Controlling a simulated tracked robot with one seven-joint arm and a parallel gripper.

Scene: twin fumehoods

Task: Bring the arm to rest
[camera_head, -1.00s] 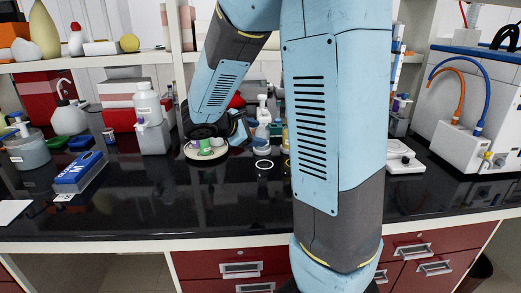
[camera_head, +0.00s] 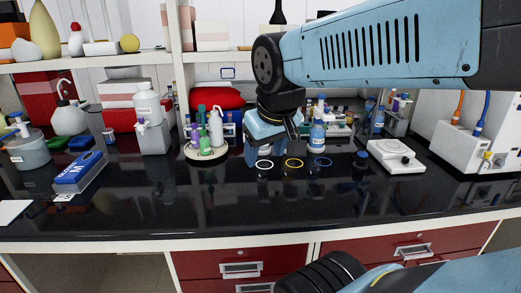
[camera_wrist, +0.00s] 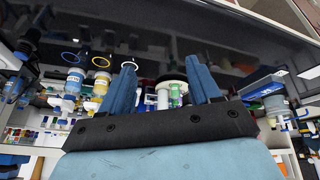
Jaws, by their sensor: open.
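My arm spans the upper right of the head view, with its wrist turned down above the black bench. My gripper (camera_head: 277,140) hangs in front of the items at the back of the bench. In the wrist view its two blue fingers (camera_wrist: 161,64) stand apart with nothing held between them. Green and white bottles (camera_wrist: 174,95) show in the gap, beyond the fingers. In the head view the gripper hides part of what stands behind it.
A round tray (camera_head: 205,155) with small bottles stands left of the gripper. White (camera_head: 264,165), yellow (camera_head: 294,163) and blue (camera_head: 323,162) rings lie in front. A white balance (camera_head: 396,157) stands right. The front middle of the bench (camera_head: 240,210) is clear.

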